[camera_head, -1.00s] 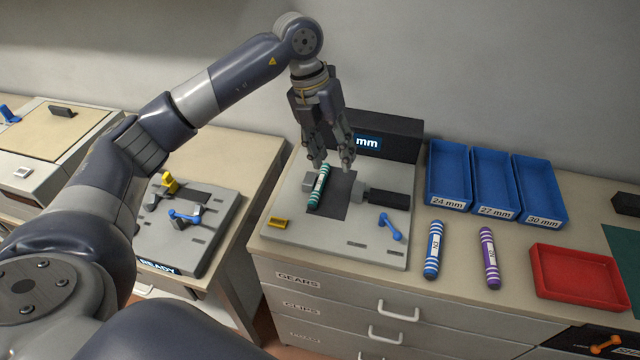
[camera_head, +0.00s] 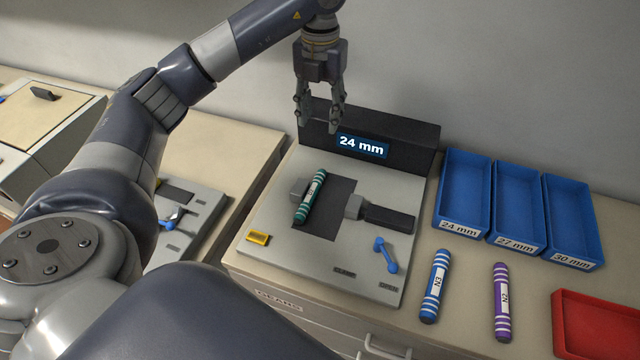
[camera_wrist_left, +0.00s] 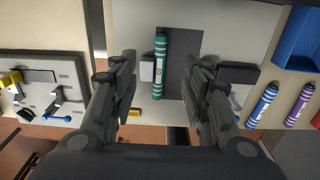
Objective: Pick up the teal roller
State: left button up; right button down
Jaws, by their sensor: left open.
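The teal roller (camera_head: 309,197), with white stripes and a white label, lies on the grey measuring plate (camera_head: 276,222) beside a small grey block. It also shows in the left wrist view (camera_wrist_left: 160,66), between the fingers' lines and beyond the tips. My left gripper (camera_head: 318,124) is open and empty, above and behind the roller, in front of the display box. It is apart from the roller. In the left wrist view my left gripper (camera_wrist_left: 160,66) has its fingers spread wide. My right gripper is not in view.
The black display box (camera_head: 415,148) reads "24 mm". A grey block with a dark handle (camera_head: 388,216) sits right of the roller. Blue trays (camera_head: 461,226), a blue roller (camera_head: 436,285), a purple roller (camera_head: 502,300) and a red tray (camera_head: 600,325) are at the right. A blue lever (camera_head: 385,255) is on the plate.

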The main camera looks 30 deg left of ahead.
pick_arm(q)
jog(key=b, duration=0.4)
send_over(320, 173)
notch_tip(320, 173, down, 4)
jog(key=f, duration=0.7)
jog(key=shift+w+a+f, duration=0.2)
jog(key=shift+w+f, duration=0.05)
jog(key=shift+w, duration=0.05)
jog(key=f, duration=0.1)
jog(key=f+p, duration=0.1)
jog(key=f, duration=0.1)
jog(key=f+p, duration=0.1)
jog(key=shift+s+d+f, duration=0.2)
jog(key=shift+s+f, duration=0.15)
jog(key=shift+f, duration=0.05)
jog(key=shift+w+f, duration=0.1)
jog(key=shift+f, duration=0.2)
grip_shut()
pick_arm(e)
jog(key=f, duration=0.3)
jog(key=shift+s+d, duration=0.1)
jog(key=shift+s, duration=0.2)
